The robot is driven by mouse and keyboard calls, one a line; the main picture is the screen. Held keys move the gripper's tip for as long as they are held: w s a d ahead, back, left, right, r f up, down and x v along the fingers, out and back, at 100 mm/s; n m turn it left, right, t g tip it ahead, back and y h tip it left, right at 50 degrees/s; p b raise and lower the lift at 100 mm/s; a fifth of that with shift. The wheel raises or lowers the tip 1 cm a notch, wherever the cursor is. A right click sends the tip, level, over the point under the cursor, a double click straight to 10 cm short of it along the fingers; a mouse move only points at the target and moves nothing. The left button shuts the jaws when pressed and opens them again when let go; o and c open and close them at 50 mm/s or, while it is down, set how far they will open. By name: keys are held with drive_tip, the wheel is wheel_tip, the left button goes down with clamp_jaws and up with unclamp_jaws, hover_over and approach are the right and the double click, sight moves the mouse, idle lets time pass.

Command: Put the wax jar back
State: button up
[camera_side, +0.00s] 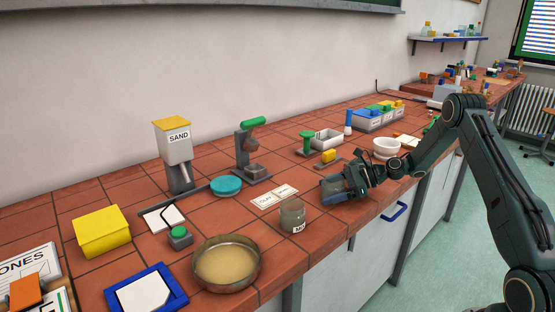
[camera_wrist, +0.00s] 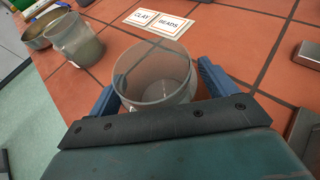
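A clear, round jar (camera_wrist: 155,82) is between the two blue fingers of my gripper (camera_wrist: 155,85) in the wrist view. Its inside looks mostly empty, with a pale bottom. A finger lies close along each side; I cannot tell whether both press on it. No label shows on this jar. In the side view my gripper (camera_side: 335,187) is low at the bench's front edge, with the jar mostly hidden by the fingers. A second glass jar (camera_side: 292,218), with a partly readable label starting "M", stands to the left. It also shows in the wrist view (camera_wrist: 77,42).
Cards (camera_side: 273,197) reading "CLAY" and "BEADS" lie behind the second jar. A round pan (camera_side: 226,286) stands front left.

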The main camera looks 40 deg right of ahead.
drive_tip(key=shift+s+d, duration=0.1)
drive_tip(key=v, duration=1.3)
drive_tip(key=shift+s+d+r, duration=0.15)
drive_tip(key=shift+d+r, duration=0.05)
idle(0.4)
drive_tip(key=shift+a+r, duration=0.3)
drive_tip(key=shift+a, duration=0.05)
drive_tip(key=s+a+r+n+g+h, duration=0.2)
drive_tip(key=a+r+n+h, duration=0.1)
drive_tip(key=a+r+n, duration=0.45)
drive_tip(key=s+a+r+n+g+h, duration=0.25)
drive_tip(key=a+r+n, duration=0.25)
drive_tip(key=a+n, duration=0.45)
drive_tip(key=s+a+r+n+h, duration=0.1)
drive_tip(key=s+n, duration=0.4)
drive_tip(key=s, duration=0.5)
drive_tip(key=s+a+r+n+h, duration=0.2)
drive_tip(key=s+a, duration=0.4)
drive_tip(key=s, duration=0.4)
drive_tip(key=n+h, duration=0.1)
drive_tip(key=n, duration=0.1)
drive_tip(key=shift+s+a+n+t, duration=0.15)
drive_tip(key=shift+s+n+t, duration=0.2)
drive_tip(key=shift+s+n, duration=0.05)
